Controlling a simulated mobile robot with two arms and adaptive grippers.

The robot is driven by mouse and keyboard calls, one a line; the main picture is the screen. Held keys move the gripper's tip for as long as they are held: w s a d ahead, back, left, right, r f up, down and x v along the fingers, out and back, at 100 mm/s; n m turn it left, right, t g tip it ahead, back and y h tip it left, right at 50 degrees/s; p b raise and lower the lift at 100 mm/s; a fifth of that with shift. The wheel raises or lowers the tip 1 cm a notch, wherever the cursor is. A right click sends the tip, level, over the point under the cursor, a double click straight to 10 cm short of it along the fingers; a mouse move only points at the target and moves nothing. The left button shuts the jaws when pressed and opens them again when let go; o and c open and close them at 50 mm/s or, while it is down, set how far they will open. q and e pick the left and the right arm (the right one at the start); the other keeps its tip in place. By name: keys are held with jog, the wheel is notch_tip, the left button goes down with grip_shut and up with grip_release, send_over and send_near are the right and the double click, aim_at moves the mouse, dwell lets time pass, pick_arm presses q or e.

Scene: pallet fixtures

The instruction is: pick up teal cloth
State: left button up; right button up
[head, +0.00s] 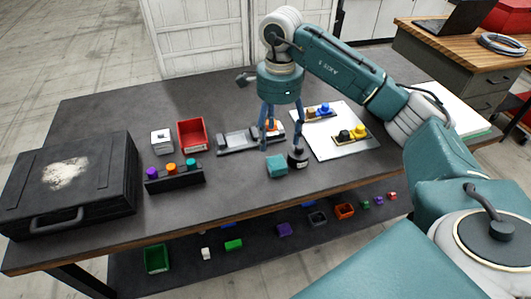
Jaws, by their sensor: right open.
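The teal cloth (277,166) is a small folded block on the dark tabletop, near the middle of the head view. My right gripper (281,147) points down from above, with its two blue fingers apart. The left finger comes down just behind the cloth, and the right finger is close to a small black round object (298,157) beside the cloth. I cannot tell whether the fingers touch either thing. My left gripper is not in view.
A white sheet with pallet fixtures (330,144) is to the right. A red bin (192,135), a rack of coloured knobs (174,177) and a black case (68,184) are left. The front tabletop (225,200) is clear.

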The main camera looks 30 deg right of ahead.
aim_at(278, 161)
jog(key=shift+s+d+f+p, duration=0.1)
jog(key=shift+s+f+p, duration=0.05)
jog(key=shift+f, duration=0.3)
jog(key=shift+s+d+f+p, duration=0.1)
jog(key=shift+f+p, duration=0.05)
jog(key=shift+f, duration=0.3)
jog(key=f, duration=0.2)
jog(key=shift+s+f+p, duration=0.3)
jog(key=shift+f, duration=0.1)
jog(key=shift+a+f, duration=0.1)
jog(key=shift+f, duration=0.2)
notch_tip(278, 161, down, 4)
jog(key=p, duration=0.2)
jog(key=shift+f+p, duration=0.2)
jog(key=shift+p, duration=0.1)
jog(key=shift+f, duration=0.25)
jog(key=shift+c, duration=1.3)
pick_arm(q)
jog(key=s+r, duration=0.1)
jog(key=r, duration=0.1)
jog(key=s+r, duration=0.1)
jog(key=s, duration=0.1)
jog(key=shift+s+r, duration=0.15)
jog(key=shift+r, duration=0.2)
pick_arm(e)
jog(key=c, duration=0.9)
